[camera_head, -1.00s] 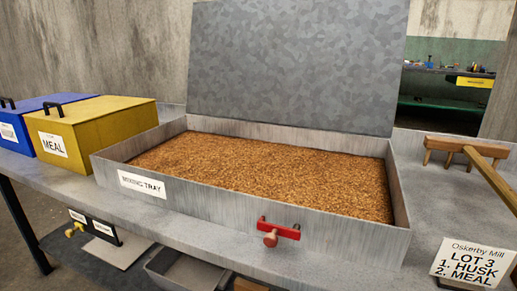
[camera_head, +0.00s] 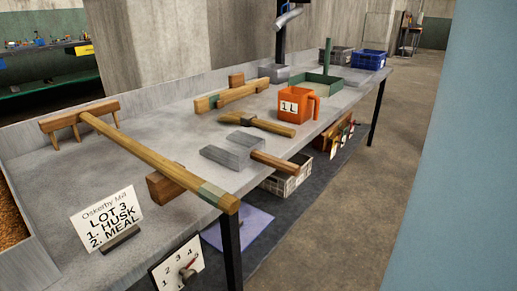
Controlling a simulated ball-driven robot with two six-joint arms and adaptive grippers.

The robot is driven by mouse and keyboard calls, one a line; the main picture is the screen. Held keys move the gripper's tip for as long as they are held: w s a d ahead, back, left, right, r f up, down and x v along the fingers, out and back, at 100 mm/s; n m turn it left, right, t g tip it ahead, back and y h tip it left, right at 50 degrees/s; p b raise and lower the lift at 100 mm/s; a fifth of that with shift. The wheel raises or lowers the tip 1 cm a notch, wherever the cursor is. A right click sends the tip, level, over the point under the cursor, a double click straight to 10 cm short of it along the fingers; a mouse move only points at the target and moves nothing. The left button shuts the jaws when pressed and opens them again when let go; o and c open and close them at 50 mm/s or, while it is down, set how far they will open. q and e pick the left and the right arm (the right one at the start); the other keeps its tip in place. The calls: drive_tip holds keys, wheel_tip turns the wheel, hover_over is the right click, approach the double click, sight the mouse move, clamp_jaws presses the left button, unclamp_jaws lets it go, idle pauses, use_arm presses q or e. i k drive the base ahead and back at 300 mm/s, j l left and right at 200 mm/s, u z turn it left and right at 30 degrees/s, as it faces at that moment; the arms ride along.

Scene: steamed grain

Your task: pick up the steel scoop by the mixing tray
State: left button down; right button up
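The steel scoop (camera_head: 233,150) lies on the grey bench. It has a grey boxy head, and its wooden handle (camera_head: 281,163) points right, out over the front edge. The mixing tray (camera_head: 28,266) shows only in part at the lower left, with brown grain inside. A long wooden rake lies between the tray and the scoop. Neither of my grippers is in view.
The wooden rake (camera_head: 145,154) reaches past the bench's front edge. A lot sign (camera_head: 104,220) stands by the tray. Beyond the scoop are a wooden-handled tool (camera_head: 257,124), an orange jug (camera_head: 294,105) and a green pan (camera_head: 317,83). Floor (camera_head: 375,190) is clear to the right.

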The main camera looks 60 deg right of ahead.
sight(240, 150)
drive_tip(key=z, duration=1.7)
drive_tip(key=u, duration=2.3)
drive_tip(key=z, duration=2.3)
